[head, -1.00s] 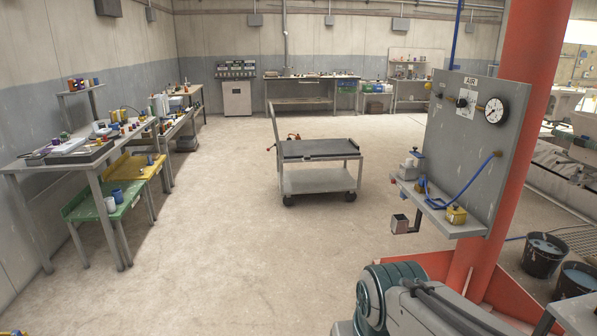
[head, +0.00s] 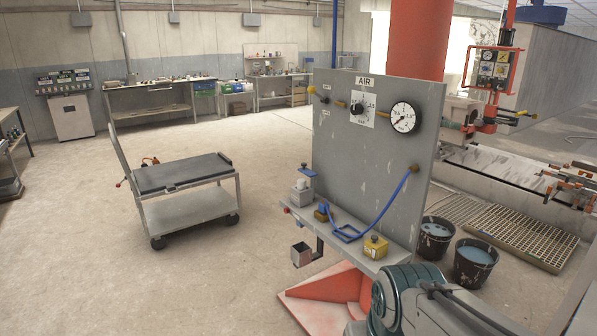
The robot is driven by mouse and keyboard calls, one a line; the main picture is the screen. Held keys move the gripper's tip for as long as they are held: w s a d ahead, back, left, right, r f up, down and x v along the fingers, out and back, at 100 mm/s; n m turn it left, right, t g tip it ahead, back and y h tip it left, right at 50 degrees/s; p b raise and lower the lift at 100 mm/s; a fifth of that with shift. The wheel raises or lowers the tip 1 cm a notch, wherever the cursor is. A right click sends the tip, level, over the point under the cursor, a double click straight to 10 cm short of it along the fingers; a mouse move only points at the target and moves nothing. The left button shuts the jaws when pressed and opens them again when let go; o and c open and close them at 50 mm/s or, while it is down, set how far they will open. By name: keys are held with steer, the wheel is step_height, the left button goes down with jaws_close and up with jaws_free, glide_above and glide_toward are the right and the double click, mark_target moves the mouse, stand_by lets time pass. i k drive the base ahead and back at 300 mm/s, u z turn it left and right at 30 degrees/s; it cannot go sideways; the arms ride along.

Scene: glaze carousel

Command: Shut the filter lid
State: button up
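An upright grey panel marked AIR (head: 345,180) stands at the right of centre, with a shelf (head: 372,262) along its foot. A small grey box (head: 300,196) with a pale piece in it sits at the shelf's left end. A dark blue-topped piece (head: 307,172) stands up behind it. This may be the filter and its lid, but it is too small to tell. A yellow block (head: 375,246) sits towards the shelf's right end. My arm shows at the bottom right, in front of the panel. My gripper is not in view.
A blue hose (head: 395,205) runs from the panel down to the shelf. An open square cup (head: 301,255) hangs below the shelf. A grey cart (head: 190,210) stands left. Two buckets (head: 433,235) stand right of the panel. The floor between cart and panel is clear.

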mark_target(307, 172)
steer(key=u, duration=0.6)
steer(key=i, duration=3.3)
steer(key=z, duration=0.5)
